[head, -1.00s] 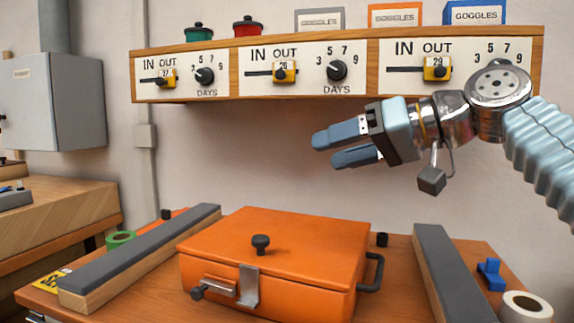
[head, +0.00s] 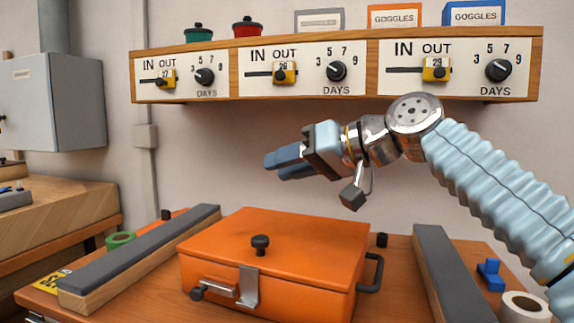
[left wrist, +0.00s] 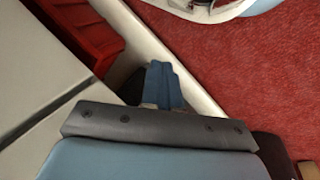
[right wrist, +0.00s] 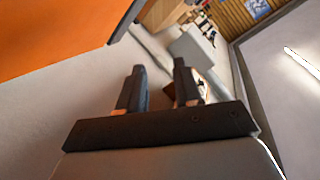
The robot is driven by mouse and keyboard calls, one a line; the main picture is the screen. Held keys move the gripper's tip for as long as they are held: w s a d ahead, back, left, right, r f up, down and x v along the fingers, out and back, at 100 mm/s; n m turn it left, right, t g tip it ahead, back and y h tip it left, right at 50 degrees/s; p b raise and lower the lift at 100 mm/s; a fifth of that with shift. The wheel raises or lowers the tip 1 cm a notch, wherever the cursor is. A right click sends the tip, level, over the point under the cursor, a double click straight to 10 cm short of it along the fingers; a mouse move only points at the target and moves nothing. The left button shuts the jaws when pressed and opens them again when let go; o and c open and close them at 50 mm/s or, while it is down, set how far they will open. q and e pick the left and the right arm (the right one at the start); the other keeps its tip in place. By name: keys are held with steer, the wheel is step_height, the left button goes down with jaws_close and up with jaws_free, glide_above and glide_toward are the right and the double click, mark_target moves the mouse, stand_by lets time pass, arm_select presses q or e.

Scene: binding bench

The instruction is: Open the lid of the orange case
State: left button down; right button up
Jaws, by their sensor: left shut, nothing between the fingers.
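The orange case (head: 300,240) sits on the bench with its lid closed. A black knob (head: 260,245) stands on the lid. A metal latch plate (head: 248,288) and a lever with a dark grip (head: 198,292) are on its front. A dark handle (head: 374,275) is on its right side. My right gripper (head: 271,167) is above the case, clear of the lid and pointing left. Its fingers are apart and empty in the right wrist view (right wrist: 160,68), where an orange surface fills the upper left. My left gripper (left wrist: 165,68) is shut and empty, outside the head view.
Grey-topped wooden rails flank the case on the left (head: 140,255) and right (head: 450,280). Green tape (head: 120,239), a blue part (head: 490,274) and a white roll (head: 526,306) lie on the bench. A shelf (head: 335,70) with dials hangs behind.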

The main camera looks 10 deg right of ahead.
jaws_close()
stand_by(1.0)
steer(key=o, duration=0.5)
jaws_free()
steer(key=v, duration=1.4)
